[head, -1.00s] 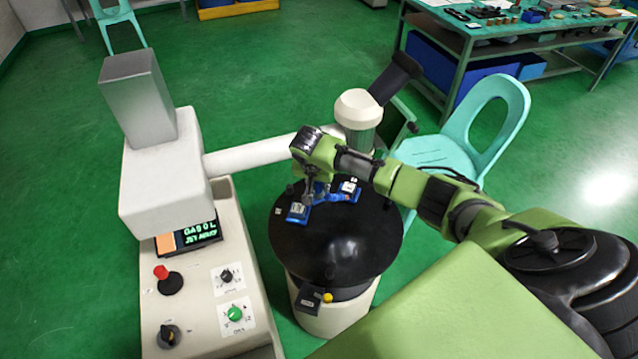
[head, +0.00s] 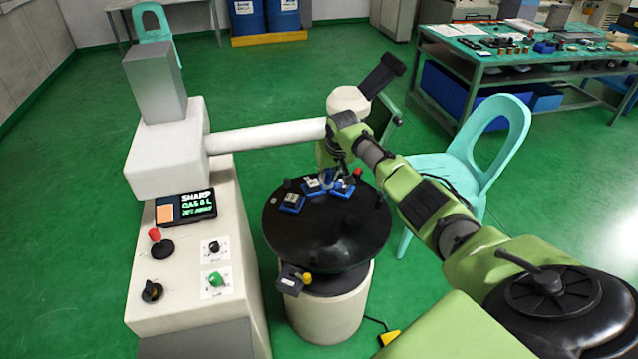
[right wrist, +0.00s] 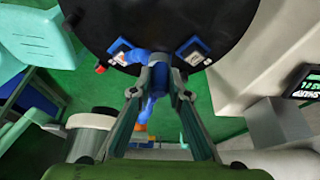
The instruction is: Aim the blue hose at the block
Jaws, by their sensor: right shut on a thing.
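A blue hose (right wrist: 155,88) is between the fingertips of my right gripper (right wrist: 156,76) in the right wrist view. The gripper is shut on it, above the far part of the round black table (head: 325,235). In the head view the right gripper (head: 330,172) partly hides the hose. Small metallic blocks on blue bases lie on the table: a left one (head: 292,203), a middle one (head: 314,187) and a right one (head: 342,189). I cannot tell which block the hose points at. My left gripper is not in view.
A white machine with a control panel (head: 190,285) stands left of the table. A white arm (head: 265,136) reaches to a microscope head (head: 349,101) behind my gripper. A turquoise chair (head: 470,165) is at right.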

